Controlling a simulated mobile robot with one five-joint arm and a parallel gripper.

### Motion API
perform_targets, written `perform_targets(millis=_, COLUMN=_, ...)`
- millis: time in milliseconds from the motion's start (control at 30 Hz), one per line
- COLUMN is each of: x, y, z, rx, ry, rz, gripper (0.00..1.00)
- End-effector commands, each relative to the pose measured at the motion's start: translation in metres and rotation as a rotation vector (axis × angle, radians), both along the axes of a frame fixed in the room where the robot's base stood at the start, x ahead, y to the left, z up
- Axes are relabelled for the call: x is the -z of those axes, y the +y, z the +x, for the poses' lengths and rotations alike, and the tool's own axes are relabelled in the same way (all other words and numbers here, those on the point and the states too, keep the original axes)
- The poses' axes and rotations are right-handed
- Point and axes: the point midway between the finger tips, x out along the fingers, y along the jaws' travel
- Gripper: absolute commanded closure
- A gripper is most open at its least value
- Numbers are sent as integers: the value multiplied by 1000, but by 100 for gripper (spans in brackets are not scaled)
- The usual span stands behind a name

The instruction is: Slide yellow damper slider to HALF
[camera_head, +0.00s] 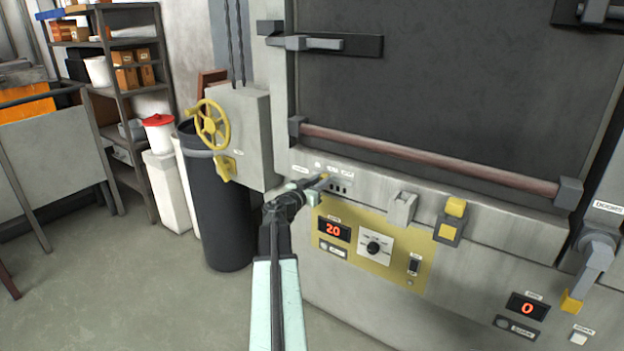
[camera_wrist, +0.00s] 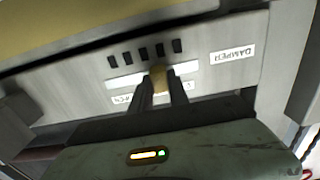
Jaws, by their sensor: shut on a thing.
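The yellow damper slider (camera_wrist: 159,77) sits on a pale slot strip in the grey panel in the wrist view. In the head view only a small yellow bit of it (camera_head: 326,176) shows. My gripper (camera_wrist: 161,90) is shut on the slider, with one dark finger on each side. In the head view my gripper (camera_head: 318,183) reaches the panel below the furnace door. The DAMPER label (camera_wrist: 233,54) appears upside down to the right of the slider. An upside-down label that seems to read OPEN (camera_wrist: 122,98) is at left. My fingers hide the middle of the scale.
Several dark vent slots (camera_wrist: 145,53) lie beside the strip. A yellow control panel (camera_head: 325,257) with a red 20 display and a dial is below my gripper. A yellow handwheel (camera_head: 211,124) is at left, above a black bin (camera_head: 221,225). A door bar (camera_head: 420,158) runs above.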

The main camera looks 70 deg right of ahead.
Motion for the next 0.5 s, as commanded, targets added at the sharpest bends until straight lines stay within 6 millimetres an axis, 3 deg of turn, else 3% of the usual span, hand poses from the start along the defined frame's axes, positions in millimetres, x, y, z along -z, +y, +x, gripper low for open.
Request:
perform_targets(millis=100, x=0, y=6, z=-17, rx=2, ry=-1, rz=1, gripper=100)
perform_targets(millis=367, x=0, y=4, z=-17, rx=1, ry=-1, rz=1, gripper=100)
perform_targets(millis=400, x=0, y=4, z=-17, rx=0, ry=-1, rz=1, gripper=70)
perform_targets(millis=467, x=0, y=4, z=-16, rx=0, ry=-1, rz=0, gripper=56)
perform_targets(millis=500, x=0, y=5, z=-16, rx=0, ry=-1, rz=0, gripper=56)
